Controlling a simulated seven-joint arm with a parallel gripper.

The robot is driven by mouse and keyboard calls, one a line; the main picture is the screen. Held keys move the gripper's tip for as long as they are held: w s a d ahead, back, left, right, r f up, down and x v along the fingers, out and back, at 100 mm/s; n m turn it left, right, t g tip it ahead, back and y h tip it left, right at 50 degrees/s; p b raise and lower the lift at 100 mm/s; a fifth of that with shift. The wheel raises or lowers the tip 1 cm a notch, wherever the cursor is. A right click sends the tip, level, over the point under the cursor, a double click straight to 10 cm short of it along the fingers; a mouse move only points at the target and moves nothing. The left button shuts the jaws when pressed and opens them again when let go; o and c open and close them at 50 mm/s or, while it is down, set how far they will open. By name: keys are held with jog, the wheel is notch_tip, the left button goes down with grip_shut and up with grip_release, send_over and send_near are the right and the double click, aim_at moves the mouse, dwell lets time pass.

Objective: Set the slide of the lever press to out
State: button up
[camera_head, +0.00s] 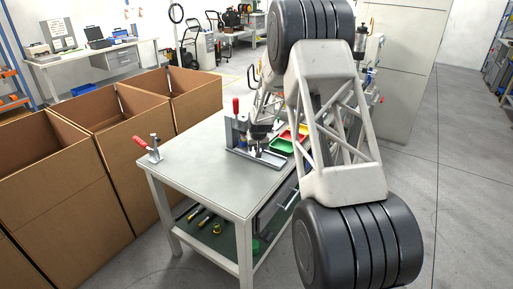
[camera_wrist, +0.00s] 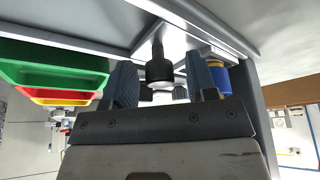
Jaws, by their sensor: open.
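The lever press (camera_head: 238,130) is a grey upright with a red-handled lever on a grey base plate, on the bench. My gripper (camera_head: 262,133) is low over the press's base, just right of the upright, and partly hides it. In the wrist view my gripper (camera_wrist: 161,85) is open, with two blue-grey fingers apart. A black round knob (camera_wrist: 159,70) on a metal shaft lies between the fingers, with a gap visible on each side. Whether this knob belongs to the slide, and how the slide is set, I cannot tell.
Green, yellow and red bins (camera_head: 281,146) stand right of the press; they also show in the wrist view (camera_wrist: 50,65). A red-handled toggle clamp (camera_head: 154,149) stands at the bench's left edge. Cardboard boxes (camera_head: 130,130) line the left. The bench's front top (camera_head: 215,185) is clear.

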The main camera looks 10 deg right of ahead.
jog(key=shift+c, duration=0.4)
grip_shut()
jog(key=s+d, duration=0.9)
jog(key=shift+s+d, duration=0.2)
jog(key=shift+d, duration=0.15)
jog(key=shift+c, duration=0.8)
grip_release()
jog(key=shift+o, duration=1.2)
jog(key=shift+r, duration=0.1)
